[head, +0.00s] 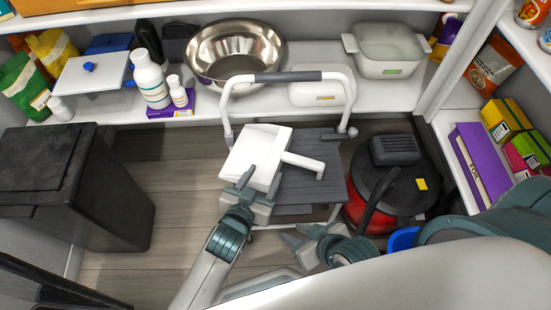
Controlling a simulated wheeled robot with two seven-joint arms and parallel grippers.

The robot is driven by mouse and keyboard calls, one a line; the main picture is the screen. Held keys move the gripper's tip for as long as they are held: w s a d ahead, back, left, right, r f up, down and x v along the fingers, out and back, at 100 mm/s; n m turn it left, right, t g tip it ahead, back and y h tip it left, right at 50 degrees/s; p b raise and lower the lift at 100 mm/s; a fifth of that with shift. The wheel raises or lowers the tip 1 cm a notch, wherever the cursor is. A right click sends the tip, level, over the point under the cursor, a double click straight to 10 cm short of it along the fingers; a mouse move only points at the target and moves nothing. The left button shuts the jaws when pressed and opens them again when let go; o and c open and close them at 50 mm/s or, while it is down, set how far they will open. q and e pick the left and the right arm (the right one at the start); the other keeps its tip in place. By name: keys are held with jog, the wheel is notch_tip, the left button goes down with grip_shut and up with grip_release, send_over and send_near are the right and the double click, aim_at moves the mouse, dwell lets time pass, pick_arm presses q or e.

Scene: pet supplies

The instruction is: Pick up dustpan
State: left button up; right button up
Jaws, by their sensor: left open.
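The white dustpan (254,156) rests on a grey step stool (325,186), with its handle (304,164) pointing right. My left gripper (256,187) is open at the dustpan's near edge, its fingers overlapping that edge in the picture. I cannot tell whether it touches the pan. My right gripper (303,236) is lower and to the right, in front of the stool and apart from the dustpan. Its fingers look spread with nothing between them.
The stool's white hoop rail (343,72) rises behind the dustpan. A red and black vacuum (385,185) stands right of the stool, a black bin (85,190) at left. A steel bowl (235,50) sits on the shelf behind. Floor (180,180) is clear between bin and stool.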

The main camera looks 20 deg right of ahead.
aim_at(270, 168)
jog(key=shift+w+d+f, duration=0.1)
jog(key=shift+d, duration=0.05)
pick_arm(q)
jog(key=shift+w+d+f, duration=0.2)
jog(key=shift+w+f, duration=0.05)
jog(key=b+x, duration=0.1)
jog(key=x, duration=0.2)
jog(key=shift+s+d+f, duration=0.1)
jog(key=shift+f, duration=0.1)
jog(key=shift+w+d+f, duration=0.2)
jog(key=shift+w+d, duration=0.2)
jog(key=shift+w, duration=0.1)
pick_arm(e)
jog(key=shift+w+a+r+t+y, duration=0.2)
jog(key=shift+w+a+t, duration=0.05)
jog(key=shift+a, duration=0.15)
jog(key=shift+w+a+r+t+y, duration=0.15)
jog(key=shift+w+a+t+y, duration=0.1)
jog(key=shift+a, duration=0.15)
pick_arm(q)
jog(key=shift+c, duration=0.3)
grip_shut()
